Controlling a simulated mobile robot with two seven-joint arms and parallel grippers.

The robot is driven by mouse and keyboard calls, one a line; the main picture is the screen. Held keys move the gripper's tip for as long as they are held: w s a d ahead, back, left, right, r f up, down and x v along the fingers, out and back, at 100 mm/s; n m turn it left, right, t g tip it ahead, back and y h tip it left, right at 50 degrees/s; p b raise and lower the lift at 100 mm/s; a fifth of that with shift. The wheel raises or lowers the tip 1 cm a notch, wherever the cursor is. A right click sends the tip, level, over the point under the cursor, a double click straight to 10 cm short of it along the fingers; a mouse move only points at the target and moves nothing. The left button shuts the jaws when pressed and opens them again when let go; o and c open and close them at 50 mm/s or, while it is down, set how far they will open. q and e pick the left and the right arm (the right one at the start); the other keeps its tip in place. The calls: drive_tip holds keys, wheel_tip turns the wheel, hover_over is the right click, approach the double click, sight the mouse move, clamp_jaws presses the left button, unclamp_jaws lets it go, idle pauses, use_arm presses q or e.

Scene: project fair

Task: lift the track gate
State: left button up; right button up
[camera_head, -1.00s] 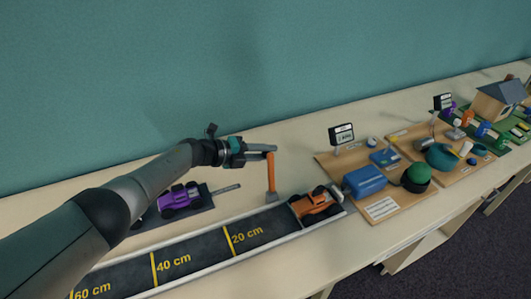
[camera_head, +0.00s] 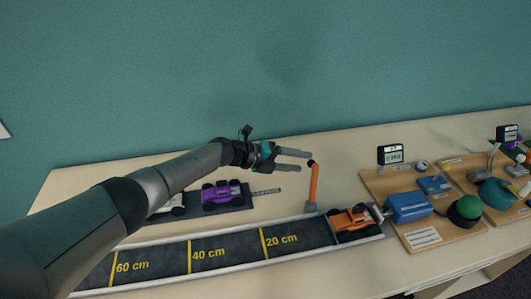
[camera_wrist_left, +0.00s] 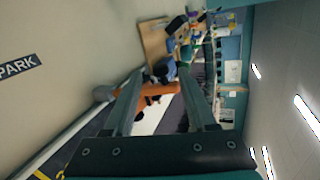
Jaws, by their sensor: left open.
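No firm hold on the gate shows. In the left wrist view an orange bar (camera_wrist_left: 160,88) shows between the open fingers (camera_wrist_left: 160,73). An orange toy car (camera_head: 352,219) sits at the track's right end, just past the gate. My right gripper is not in view.
A purple toy car (camera_head: 222,193) stands on a dark strip behind the track, beneath my left arm. To the right, a wooden board (camera_head: 388,191) holds a blue box (camera_head: 408,207), a green dome (camera_head: 466,208) and a small display (camera_head: 391,154). The teal wall (camera_head: 265,70) is behind.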

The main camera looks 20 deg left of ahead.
use_arm(q)
drive_tip(key=v, duration=1)
drive_tip(key=shift+s+a+r+p, duration=0.15)
drive_tip(key=shift+s+a+p, duration=0.1)
drive_tip(key=shift+p, duration=0.15)
